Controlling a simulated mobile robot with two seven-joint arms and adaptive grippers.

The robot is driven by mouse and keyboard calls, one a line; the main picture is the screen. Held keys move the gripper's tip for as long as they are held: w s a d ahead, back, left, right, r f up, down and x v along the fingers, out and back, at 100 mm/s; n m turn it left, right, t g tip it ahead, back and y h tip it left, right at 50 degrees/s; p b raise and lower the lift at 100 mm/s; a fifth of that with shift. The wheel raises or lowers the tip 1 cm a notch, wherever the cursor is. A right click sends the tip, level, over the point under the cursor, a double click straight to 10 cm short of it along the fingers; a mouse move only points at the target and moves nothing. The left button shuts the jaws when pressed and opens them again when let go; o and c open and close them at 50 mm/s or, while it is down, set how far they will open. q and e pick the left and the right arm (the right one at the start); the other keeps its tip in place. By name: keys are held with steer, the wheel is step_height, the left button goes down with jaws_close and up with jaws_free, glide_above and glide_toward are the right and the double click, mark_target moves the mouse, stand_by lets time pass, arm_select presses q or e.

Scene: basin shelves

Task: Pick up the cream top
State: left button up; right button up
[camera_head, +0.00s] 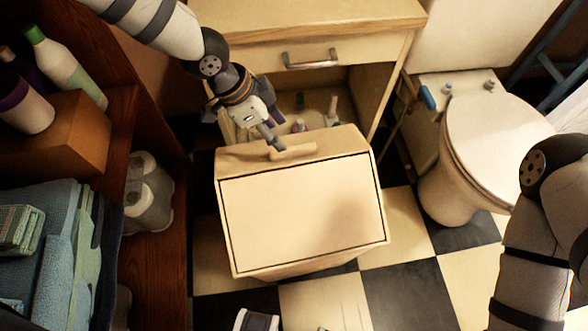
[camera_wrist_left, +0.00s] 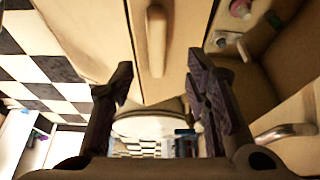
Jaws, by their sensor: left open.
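A cream box-like piece (camera_head: 300,205) with a broad flat panel stands in front of the wooden cabinet in the head view. It has a pale bar handle (camera_head: 293,152) along its upper edge; I cannot tell whether this piece is the cream top. My left gripper (camera_head: 272,140) is close by the handle's left end. In the left wrist view the handle (camera_wrist_left: 157,40) lies beyond and between the spread fingers of the left gripper (camera_wrist_left: 157,92), which are open and hold nothing. My right arm shows at the right edge; its gripper is out of frame.
The cabinet (camera_head: 370,18) has a metal-handled drawer and an open lower space with several small bottles. A toilet (camera_head: 490,135) stands at the right. A wooden shelf (camera_head: 158,215) with towels, bottles and paper rolls stands at the left. Checkered floor (camera_head: 405,295) shows in front.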

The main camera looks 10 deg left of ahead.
mark_target(292, 148)
arm_select(q)
steer(key=x, duration=0.6)
steer(key=shift+d+f+b, duration=0.15)
steer(key=shift+d+b, duration=0.25)
jaws_close()
